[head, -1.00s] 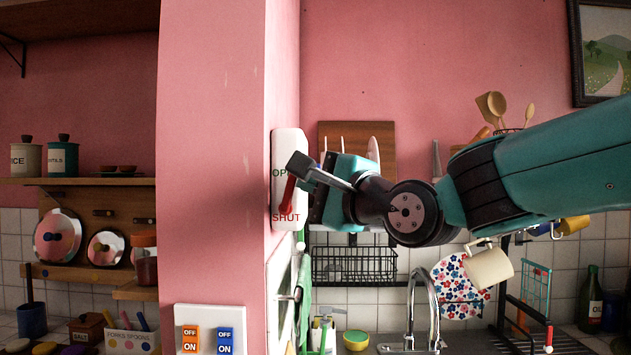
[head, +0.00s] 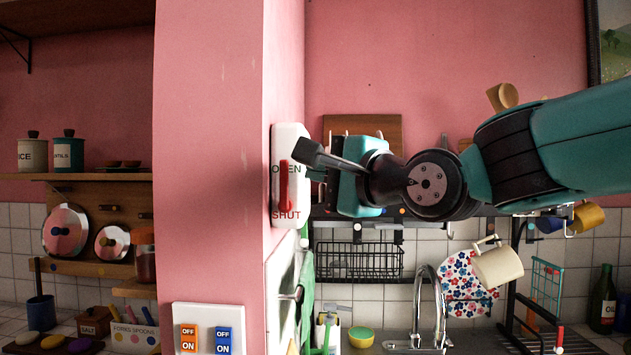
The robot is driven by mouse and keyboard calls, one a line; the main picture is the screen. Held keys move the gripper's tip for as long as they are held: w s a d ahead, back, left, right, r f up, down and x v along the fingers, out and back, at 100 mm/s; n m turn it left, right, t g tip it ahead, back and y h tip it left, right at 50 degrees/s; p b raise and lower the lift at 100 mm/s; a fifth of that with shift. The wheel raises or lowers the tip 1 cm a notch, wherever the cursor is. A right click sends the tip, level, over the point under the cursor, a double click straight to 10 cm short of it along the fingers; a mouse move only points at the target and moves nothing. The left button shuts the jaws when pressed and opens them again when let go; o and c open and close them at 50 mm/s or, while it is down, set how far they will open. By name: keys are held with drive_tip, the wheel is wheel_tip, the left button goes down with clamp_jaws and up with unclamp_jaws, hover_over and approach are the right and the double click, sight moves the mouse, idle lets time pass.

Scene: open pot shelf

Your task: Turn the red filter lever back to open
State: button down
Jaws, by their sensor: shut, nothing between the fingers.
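The red filter lever (head: 284,187) is on a white plate (head: 292,138) on the side face of the pink wall. OPEN is printed on the upper part of the plate and SHUT on the lower part. The lever stands nearly upright, with its upper end at the word OPEN and red reaching down towards SHUT. I cannot tell which end is the handle. My gripper (head: 308,153) is shut and empty. Its tips are just right of the lever's upper end and look apart from it; the depth between them is unclear. The fingers hide the plate's right edge.
A switch panel (head: 209,328) with orange and blue switches is low on the pink pillar. Beyond my arm are a wire rack (head: 358,262), a tap (head: 430,300) and a hanging cream mug (head: 498,265). A wooden board (head: 362,124) stands behind my gripper.

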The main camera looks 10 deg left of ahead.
drive_tip(key=w+d+r+b+v, duration=0.1)
drive_tip(key=b+v, duration=0.3)
drive_tip(key=v, duration=0.7)
drive_tip(key=s+d+f+n+g+h, duration=0.2)
drive_tip(key=s+f+n+g+h, duration=0.15)
drive_tip(key=f, duration=0.75)
drive_tip(key=s+d+f+n+g+h, duration=0.3)
drive_tip(key=f+n, duration=0.2)
drive_tip(key=f, duration=0.5)
drive_tip(key=s+d+f+n+g+h, duration=0.1)
drive_tip(key=s+d+f+n+g, duration=0.2)
drive_tip(key=s+f+n, duration=0.1)
drive_tip(key=s+d+f+n+g+h, duration=0.2)
drive_tip(key=s+d+f+n+g, duration=0.1)
drive_tip(key=s+f, duration=0.4)
drive_tip(key=shift+s+d+n, duration=0.15)
drive_tip(key=shift+s+n, duration=0.2)
drive_tip(key=shift+s, duration=0.2)
